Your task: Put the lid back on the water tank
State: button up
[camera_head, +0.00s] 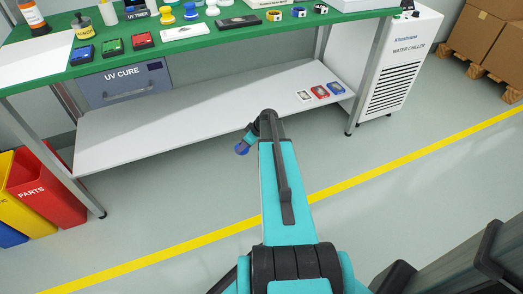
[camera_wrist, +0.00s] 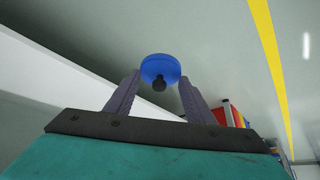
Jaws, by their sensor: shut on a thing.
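My gripper (camera_wrist: 159,90) is shut on a blue round lid (camera_wrist: 160,66) with a black knob, between its two grey fingers in the wrist view. In the head view the blue lid (camera_head: 242,148) shows small at the end of my arm, over open floor in front of the bench's lower shelf. The white water chiller (camera_head: 400,62) stands at the right end of the bench, with its labelled, grilled front showing. A small dark fitting (camera_head: 408,5) shows at its top edge; I cannot tell whether it is an opening. The lid is well apart from the chiller.
The green-topped bench (camera_head: 228,38) holds several small items. Its white lower shelf (camera_head: 200,117) carries small cases on the right. Red parts bin (camera_head: 45,188) stands left; boxes (camera_head: 490,35) on a pallet stand right. The floor around the yellow line (camera_head: 400,172) is clear.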

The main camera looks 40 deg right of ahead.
jog(key=w+a+r+p, duration=0.4)
jog(key=a+r, duration=0.5)
jog(key=r, duration=0.2)
jog(key=w+a+r+m+p, duration=0.1)
jog(key=w+a+r+p, duration=0.3)
jog(key=a+r, duration=0.6)
jog(key=shift+w+r+h+p, duration=0.35)
jog(key=shift+r+h+p, duration=0.05)
jog(key=shift+r+p, duration=0.1)
jog(key=a+r+p, duration=0.2)
jog(key=a+r, duration=0.4)
jog(key=a+r+m+p, duration=0.1)
jog(key=a+r+p, duration=0.2)
jog(key=a+r, duration=0.4)
jog(key=w+a+r+m+p, duration=0.1)
jog(key=a+r+p, duration=0.2)
jog(key=a+r, duration=0.3)
jog(key=shift+w+a+r+h, duration=0.1)
jog(key=shift+a+r+h, duration=0.15)
jog(key=shift+h, duration=0.15)
jog(key=shift+c, duration=0.2)
jog(key=shift+a+r+p, duration=0.1)
jog(key=shift+a+p, duration=0.05)
jog(key=shift+p, duration=0.15)
grip_shut()
jog(key=shift+a, duration=0.15)
